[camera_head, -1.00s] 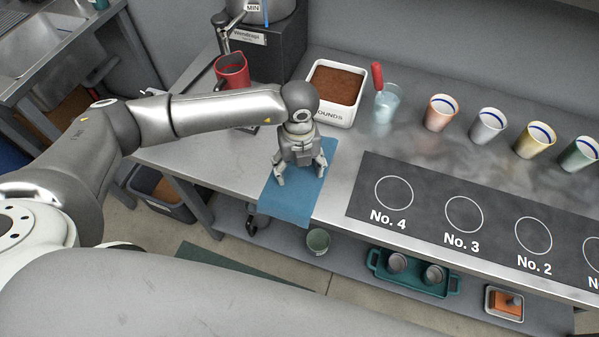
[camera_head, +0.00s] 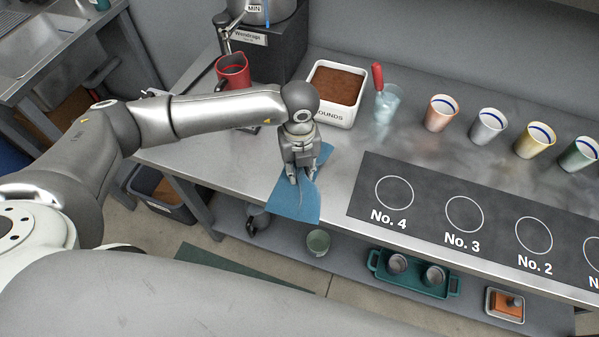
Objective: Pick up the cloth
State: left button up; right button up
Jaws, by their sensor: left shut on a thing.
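The blue cloth (camera_head: 294,204) lies at the front edge of the steel counter, left of the dark numbered mat. My left gripper (camera_head: 302,178) points down over the cloth's middle and is shut on it. The cloth is bunched up between the fingertips, and its front part hangs at the counter edge. Whether the back part still rests on the counter is hard to tell. My right gripper is not in view.
Behind stand a white grounds box (camera_head: 335,95), a glass with a red-handled tool (camera_head: 384,105), a red mug (camera_head: 232,72) and several cups (camera_head: 440,113). The dark mat (camera_head: 435,218) lies to the right. A green tray (camera_head: 413,275) is on the shelf below.

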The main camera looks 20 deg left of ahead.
pick_arm(q)
jog(key=shift+s+f, duration=0.2)
jog(key=shift+f, duration=0.3)
grip_shut()
notch_tip(320, 180, up, 12)
jog(key=p, duration=0.8)
jog(key=shift+w+r, duration=0.2)
jog(key=shift+w, duration=0.05)
